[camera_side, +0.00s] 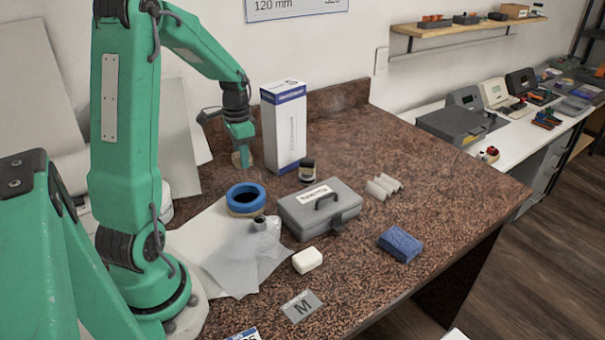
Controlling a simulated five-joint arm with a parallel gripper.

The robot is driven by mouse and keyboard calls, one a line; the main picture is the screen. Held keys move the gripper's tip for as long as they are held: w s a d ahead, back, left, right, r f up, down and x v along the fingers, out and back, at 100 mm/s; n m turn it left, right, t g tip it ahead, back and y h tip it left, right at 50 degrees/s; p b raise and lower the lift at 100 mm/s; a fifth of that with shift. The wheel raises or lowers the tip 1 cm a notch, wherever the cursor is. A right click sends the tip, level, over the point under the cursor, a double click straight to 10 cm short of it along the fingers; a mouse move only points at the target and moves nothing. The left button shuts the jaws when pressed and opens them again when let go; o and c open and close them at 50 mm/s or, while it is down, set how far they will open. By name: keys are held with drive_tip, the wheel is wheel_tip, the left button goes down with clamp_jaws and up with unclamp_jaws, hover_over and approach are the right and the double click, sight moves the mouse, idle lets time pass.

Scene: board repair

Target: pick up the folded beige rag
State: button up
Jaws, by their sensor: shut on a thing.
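My gripper (241,148) is at the back left of the brown speckled worktop (345,125), left of the tall white and blue box. I cannot tell whether the rag touches the worktop.
The tall box (284,130) stands close on the right. A blue tape roll (246,198), a small dark-topped jar (307,171) and a grey case (318,210) are nearer. A blue sponge (399,244) lies at front right. The back right worktop is clear.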

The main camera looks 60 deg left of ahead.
drive_tip(key=shift+w+d+r, duration=0.2)
drive_tip(key=shift+d+r, duration=0.15)
drive_tip(key=shift+d, duration=0.2)
